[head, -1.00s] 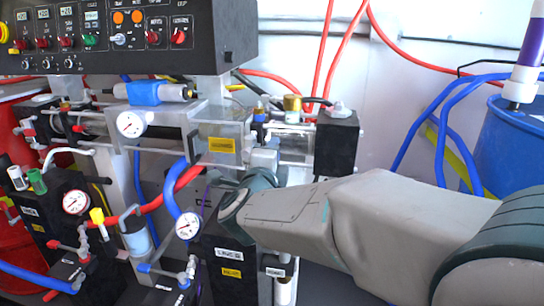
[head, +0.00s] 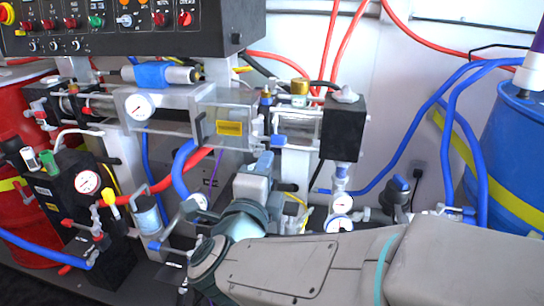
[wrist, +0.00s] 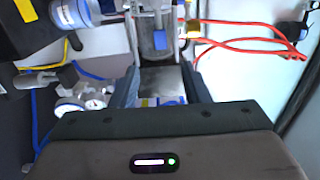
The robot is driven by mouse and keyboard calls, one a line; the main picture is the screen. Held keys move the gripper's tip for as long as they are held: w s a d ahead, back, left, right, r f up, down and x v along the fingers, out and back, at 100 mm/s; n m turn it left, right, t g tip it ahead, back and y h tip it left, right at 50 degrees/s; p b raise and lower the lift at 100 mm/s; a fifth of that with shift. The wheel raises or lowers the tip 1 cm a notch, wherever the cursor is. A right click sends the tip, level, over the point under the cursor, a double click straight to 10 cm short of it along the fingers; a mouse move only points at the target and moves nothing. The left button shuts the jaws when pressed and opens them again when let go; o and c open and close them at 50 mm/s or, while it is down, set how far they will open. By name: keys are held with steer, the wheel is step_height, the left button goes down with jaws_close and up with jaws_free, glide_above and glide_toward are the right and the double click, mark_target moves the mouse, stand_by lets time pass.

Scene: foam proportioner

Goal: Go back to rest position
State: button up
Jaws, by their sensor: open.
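My gripper (wrist: 160,78) is open in the wrist view, with its two dark fingers apart and nothing held between them. Beyond the fingers are a clear cylinder and pale metal parts of the proportioner. In the head view my arm reaches in from the lower right, and my gripper (head: 258,178) points up just below the clear pump block with a yellow label (head: 229,128). Its fingertips are hard to make out there, and I cannot tell whether they touch the machine.
The control panel (head: 130,22) hangs at the upper left. Gauges, valves and hoses crowd the machine around my gripper. A red drum (head: 30,235) stands at the left and a blue drum (head: 510,135) at the right. Red hoses (wrist: 250,45) show in the wrist view.

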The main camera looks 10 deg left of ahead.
steer(key=shift+s, duration=0.3)
steer(key=w+d+r+n+g+y+p, duration=0.2)
steer(key=r+n+g+y+p, duration=0.1)
steer(key=r+n+p, duration=0.4)
steer(key=w+d+r+n+g+y+p, duration=0.25)
steer(key=r+n+p, duration=0.2)
steer(key=p, duration=0.45)
steer(key=s+d+r+n+g+h+p, duration=0.1)
steer(key=s+d+n+g+h+p, duration=0.1)
steer(key=s+d+p, duration=0.4)
steer(key=s+d+r+n+g+h+p, duration=0.1)
steer(key=s+d+n+g+p, duration=0.4)
steer(key=d, duration=0.8)
steer(key=shift+s+d+r+g+h+p, duration=0.2)
steer(key=shift+s+g+h+p, duration=0.45)
steer(key=shift+s+g+p, duration=0.45)
steer(key=shift+s, duration=0.15)
